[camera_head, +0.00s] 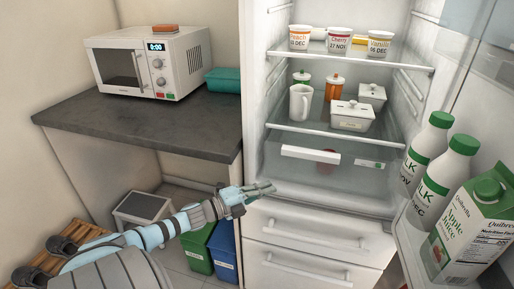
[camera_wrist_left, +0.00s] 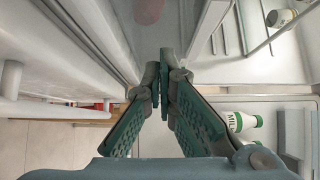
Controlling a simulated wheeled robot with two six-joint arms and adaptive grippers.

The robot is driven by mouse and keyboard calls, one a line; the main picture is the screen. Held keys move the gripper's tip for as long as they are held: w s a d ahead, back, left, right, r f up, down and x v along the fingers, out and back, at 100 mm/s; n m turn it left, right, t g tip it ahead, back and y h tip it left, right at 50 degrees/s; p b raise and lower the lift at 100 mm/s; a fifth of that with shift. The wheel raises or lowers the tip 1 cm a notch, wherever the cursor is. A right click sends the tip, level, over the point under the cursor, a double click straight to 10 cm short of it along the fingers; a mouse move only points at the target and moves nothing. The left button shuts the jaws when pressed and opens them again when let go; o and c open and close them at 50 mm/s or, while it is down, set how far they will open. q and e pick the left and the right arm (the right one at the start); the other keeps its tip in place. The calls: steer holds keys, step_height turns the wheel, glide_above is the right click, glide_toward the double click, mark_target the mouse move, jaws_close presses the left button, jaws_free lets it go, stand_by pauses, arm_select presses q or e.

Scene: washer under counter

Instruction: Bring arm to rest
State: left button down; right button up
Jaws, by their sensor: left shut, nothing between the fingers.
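My left arm (camera_head: 155,235) reaches in from the lower left of the head view. Its gripper (camera_head: 262,189) is in front of the open fridge (camera_head: 330,190), near the lower edge of the compartment and above the white drawers. In the left wrist view the two fingers of the left gripper (camera_wrist_left: 165,95) come together at their tips, with nothing between them. My right gripper is in neither view.
A microwave (camera_head: 150,62) stands on the dark counter (camera_head: 140,118) at left. Fridge shelves hold yogurt cups (camera_head: 338,40), a white pitcher (camera_head: 300,102) and lidded containers (camera_head: 351,116). Milk bottles (camera_head: 428,140) and a juice carton (camera_head: 472,225) stand in the open door at right. Green (camera_head: 197,249) and blue (camera_head: 224,249) bins stand below.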

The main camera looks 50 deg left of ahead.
arm_select(q)
steer(key=shift+v, duration=1.1)
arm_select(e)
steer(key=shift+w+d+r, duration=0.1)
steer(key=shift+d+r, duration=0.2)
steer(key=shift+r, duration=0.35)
